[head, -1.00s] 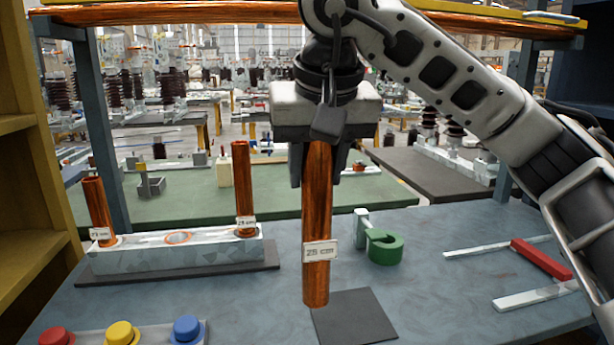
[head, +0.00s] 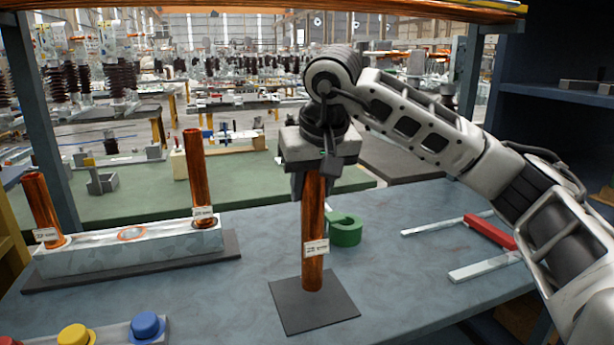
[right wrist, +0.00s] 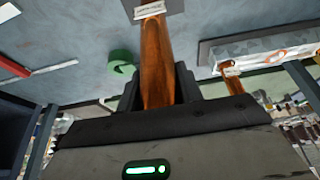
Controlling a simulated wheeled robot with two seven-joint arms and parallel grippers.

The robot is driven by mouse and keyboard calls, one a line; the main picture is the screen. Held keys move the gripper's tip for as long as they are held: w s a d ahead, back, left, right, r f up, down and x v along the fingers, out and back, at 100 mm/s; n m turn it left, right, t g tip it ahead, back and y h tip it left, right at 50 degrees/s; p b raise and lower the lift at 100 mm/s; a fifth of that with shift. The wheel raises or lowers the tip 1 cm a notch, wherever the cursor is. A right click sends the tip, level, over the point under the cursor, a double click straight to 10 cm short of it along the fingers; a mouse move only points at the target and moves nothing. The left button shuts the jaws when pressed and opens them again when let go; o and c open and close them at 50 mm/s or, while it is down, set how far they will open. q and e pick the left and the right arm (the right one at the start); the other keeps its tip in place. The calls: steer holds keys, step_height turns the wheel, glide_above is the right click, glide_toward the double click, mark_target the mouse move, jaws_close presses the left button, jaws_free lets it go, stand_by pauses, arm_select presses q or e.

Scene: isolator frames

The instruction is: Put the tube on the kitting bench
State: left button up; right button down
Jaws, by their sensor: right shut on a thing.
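The copper tube (head: 313,225) with a white label hangs upright in my right gripper (head: 312,185), which is shut on its upper part. Its lower end appears over the dark square pad (head: 318,312) on the blue-grey bench (head: 210,300). I cannot tell whether it touches the pad. In the right wrist view the tube (right wrist: 157,60) runs between the fingers, label at the far end. Which surface is the kitting bench is not marked. My left gripper is not in view.
A stone-like rack (head: 130,248) at left holds two copper tubes and has an empty ring socket between them. A green tape roll (head: 345,230) stands just behind the held tube. Coloured buttons (head: 147,325) are at front left, a red-handled tool (head: 490,231) at right.

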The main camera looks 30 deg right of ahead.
steer(key=shift+f, duration=1.2)
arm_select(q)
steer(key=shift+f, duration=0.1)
arm_select(e)
steer(key=c, duration=0.9)
jaws_free()
steer(key=shift+s+a+f, duration=0.1)
steer(key=shift+f, duration=0.1)
steer(key=shift+r, duration=0.25)
arm_select(q)
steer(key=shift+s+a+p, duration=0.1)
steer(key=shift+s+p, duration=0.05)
steer(key=shift+p, duration=0.4)
arm_select(e)
steer(key=v, duration=1.1)
steer(key=shift+s+r, duration=0.15)
steer(key=shift+r, duration=0.2)
